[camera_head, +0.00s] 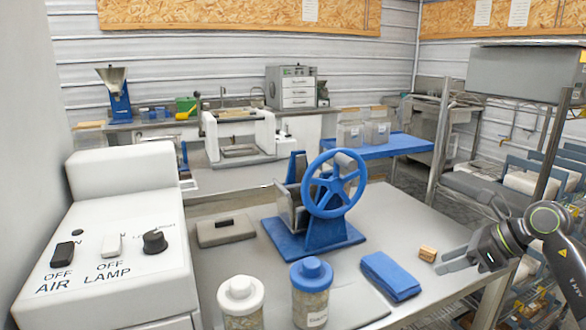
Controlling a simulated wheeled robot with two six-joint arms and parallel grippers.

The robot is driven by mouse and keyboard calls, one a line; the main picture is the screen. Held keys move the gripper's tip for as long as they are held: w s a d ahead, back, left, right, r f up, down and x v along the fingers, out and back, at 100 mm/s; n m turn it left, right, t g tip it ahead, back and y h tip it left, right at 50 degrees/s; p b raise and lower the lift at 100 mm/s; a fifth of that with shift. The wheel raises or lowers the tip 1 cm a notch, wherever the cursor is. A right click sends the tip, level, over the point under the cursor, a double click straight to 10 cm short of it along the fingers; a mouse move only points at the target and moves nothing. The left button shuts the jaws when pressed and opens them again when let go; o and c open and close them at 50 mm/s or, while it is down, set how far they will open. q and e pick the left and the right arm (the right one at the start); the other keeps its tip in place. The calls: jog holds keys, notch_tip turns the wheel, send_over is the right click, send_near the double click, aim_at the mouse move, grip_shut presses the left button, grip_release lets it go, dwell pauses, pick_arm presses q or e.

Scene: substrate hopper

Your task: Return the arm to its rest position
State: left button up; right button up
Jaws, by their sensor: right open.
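My right arm (548,222) comes in from the right edge. Its grey gripper (442,262) is open, with its fingers pointing left over the right side of the grey table (400,215). A small wooden block (428,253) is just beyond the fingertips, and nothing shows between the fingers. I cannot tell the gripper's exact height above the table. My left gripper is not in view.
A blue-wheeled device (333,184) stands mid-table. A folded blue cloth (391,276), a blue-lidded jar (311,292) and a white-lidded jar (240,300) are in front. A white switch box (128,190) is left; a metal rack (440,135) stands behind right.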

jog(key=s+a+r+m+t+y, duration=0.3)
jog(key=a+m+t+y, duration=0.5)
jog(key=a+m+t, duration=0.1)
jog(key=s+d+f+m+t+h, duration=0.1)
jog(key=s+d+f+m+h, duration=0.6)
jog(key=m+h, duration=0.6)
jog(key=s+d+f+m+t+h, duration=0.1)
jog(key=s+d+f+m+h, duration=0.45)
jog(key=m, duration=1.15)
jog(key=s+a+f+m+g+y, duration=0.1)
jog(key=s+a+f+m+g, duration=0.25)
jog(key=s+f+g, duration=0.45)
jog(key=s+a+f+m+g, duration=0.3)
jog(key=s+f+m+g, duration=0.15)
jog(key=s+f, duration=0.75)
notch_tip(320, 180, down, 19)
jog(key=s+d+g+p, duration=0.1)
jog(key=d+p, duration=0.1)
jog(key=p, duration=0.2)
pick_arm(q)
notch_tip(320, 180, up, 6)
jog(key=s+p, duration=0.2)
jog(key=shift+p, duration=0.35)
pick_arm(e)
jog(key=s+a+f+g+y, duration=0.1)
jog(key=s+f, duration=1.2)
jog(key=s, duration=0.2)
jog(key=shift+a+n, duration=0.35)
jog(key=shift+n, duration=0.05)
